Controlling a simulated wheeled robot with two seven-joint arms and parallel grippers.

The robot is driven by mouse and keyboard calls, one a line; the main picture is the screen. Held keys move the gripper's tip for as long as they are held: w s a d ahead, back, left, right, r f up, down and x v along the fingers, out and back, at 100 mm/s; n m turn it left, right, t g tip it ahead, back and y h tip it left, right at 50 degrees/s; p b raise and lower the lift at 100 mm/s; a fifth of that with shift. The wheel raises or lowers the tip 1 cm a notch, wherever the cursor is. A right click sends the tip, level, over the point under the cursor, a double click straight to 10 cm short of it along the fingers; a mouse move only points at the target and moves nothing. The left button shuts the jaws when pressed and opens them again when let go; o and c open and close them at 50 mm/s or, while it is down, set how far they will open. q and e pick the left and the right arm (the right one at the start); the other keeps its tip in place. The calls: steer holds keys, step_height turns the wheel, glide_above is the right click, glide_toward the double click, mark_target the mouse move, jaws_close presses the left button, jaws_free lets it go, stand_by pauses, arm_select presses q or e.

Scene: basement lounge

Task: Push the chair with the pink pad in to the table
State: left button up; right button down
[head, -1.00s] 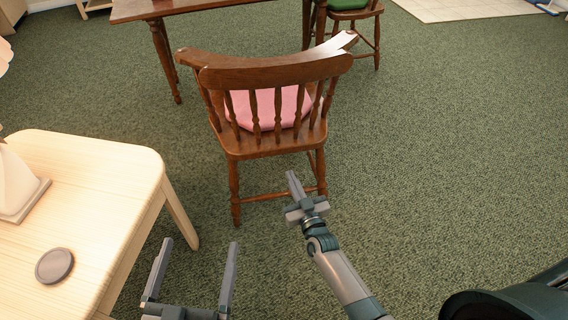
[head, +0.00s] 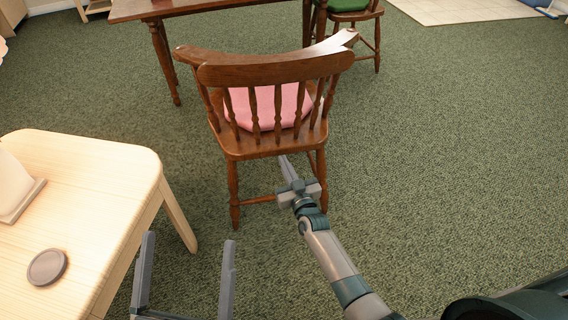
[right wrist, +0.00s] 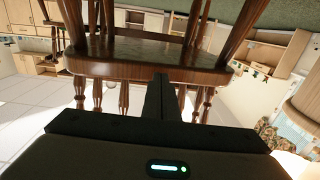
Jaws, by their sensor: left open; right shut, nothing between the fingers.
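The brown wooden chair with the pink pad (head: 268,106) stands upright on the carpet, its spindle back (head: 275,72) toward me. The brown table (head: 215,8) is beyond it at the top, with a visible carpet gap between them. My right gripper (head: 285,165) is shut and empty at the rear of the chair, its tips at or just under the seat's back edge. In the right wrist view the shut fingers (right wrist: 161,98) point at the seat edge (right wrist: 150,60); I cannot tell whether they touch. My left gripper (head: 184,280) is open and empty, low beside the pale table.
A pale wooden side table (head: 85,190) stands at the left, with a grey round disc (head: 47,267) on it. A chair with a green pad (head: 348,6) is at the far table's right. Carpet at the right is clear.

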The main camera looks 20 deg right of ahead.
mark_target(316, 146)
arm_select(q)
steer(key=shift+s+r, duration=0.25)
steer(key=shift+r, duration=0.05)
arm_select(e)
steer(key=shift+w, duration=0.4)
steer(key=shift+d, duration=0.1)
steer(key=shift+w+d, duration=0.2)
steer(key=shift+d, duration=3.35)
steer(key=shift+w+d+r+b, duration=0.1)
steer(key=shift+d+b, duration=0.2)
steer(key=shift+d, duration=1)
steer(key=shift+w+d+b, duration=0.1)
steer(key=shift+d+b, duration=0.2)
steer(key=shift+d, duration=1)
arm_select(q)
steer(key=shift+f, duration=0.5)
steer(key=shift+a+r+t, duration=0.1)
steer(key=shift+r+t, duration=0.05)
steer(key=shift+t, duration=0.15)
